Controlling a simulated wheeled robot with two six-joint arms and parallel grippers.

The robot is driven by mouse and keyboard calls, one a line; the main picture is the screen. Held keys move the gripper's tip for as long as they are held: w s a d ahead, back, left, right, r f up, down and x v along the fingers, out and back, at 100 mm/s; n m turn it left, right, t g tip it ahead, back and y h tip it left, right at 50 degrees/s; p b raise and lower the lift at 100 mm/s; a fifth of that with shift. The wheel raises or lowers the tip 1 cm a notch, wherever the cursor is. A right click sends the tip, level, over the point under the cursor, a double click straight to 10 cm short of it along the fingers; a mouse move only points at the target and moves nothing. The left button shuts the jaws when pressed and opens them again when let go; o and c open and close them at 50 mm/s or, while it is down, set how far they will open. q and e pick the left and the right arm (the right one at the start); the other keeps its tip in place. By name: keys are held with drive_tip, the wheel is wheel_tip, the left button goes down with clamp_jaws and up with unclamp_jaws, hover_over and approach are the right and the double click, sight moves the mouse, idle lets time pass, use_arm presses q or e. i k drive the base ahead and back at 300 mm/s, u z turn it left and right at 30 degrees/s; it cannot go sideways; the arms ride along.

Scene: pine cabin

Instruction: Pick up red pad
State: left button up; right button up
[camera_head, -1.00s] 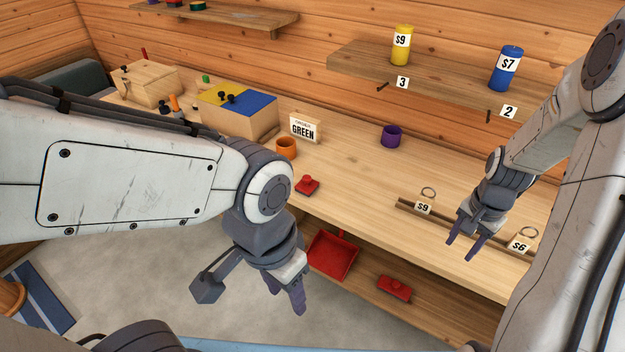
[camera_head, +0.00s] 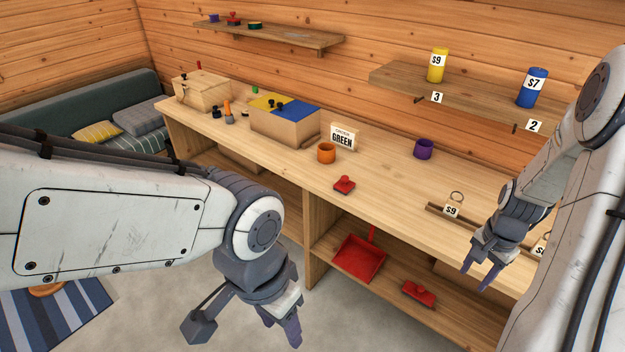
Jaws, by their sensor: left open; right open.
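A small red pad-like piece with a knob on top (camera_head: 344,184) lies on the wooden counter near its front edge. A red item with a raised top (camera_head: 418,292) lies on the lower shelf, right of a red dustpan (camera_head: 358,260). Another small red item (camera_head: 234,19) sits on the left wall shelf; it is too small to tell what it is. My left gripper (camera_head: 282,325) is open and empty, pointing down in front of the counter. My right gripper (camera_head: 476,276) is open and empty, over the counter's front edge at the right.
The counter (camera_head: 385,195) also bears an orange cup (camera_head: 326,153), a purple cup (camera_head: 423,149), a GREEN sign (camera_head: 344,137), a yellow-and-blue-topped box (camera_head: 285,122) and a rail with price tags (camera_head: 451,211). A wall shelf (camera_head: 390,77) holds yellow and blue cans. Floor in front is clear.

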sight(344, 186)
drive_tip(key=u, duration=0.55)
drive_tip(key=i, duration=1.4)
drive_tip(key=z, duration=0.15)
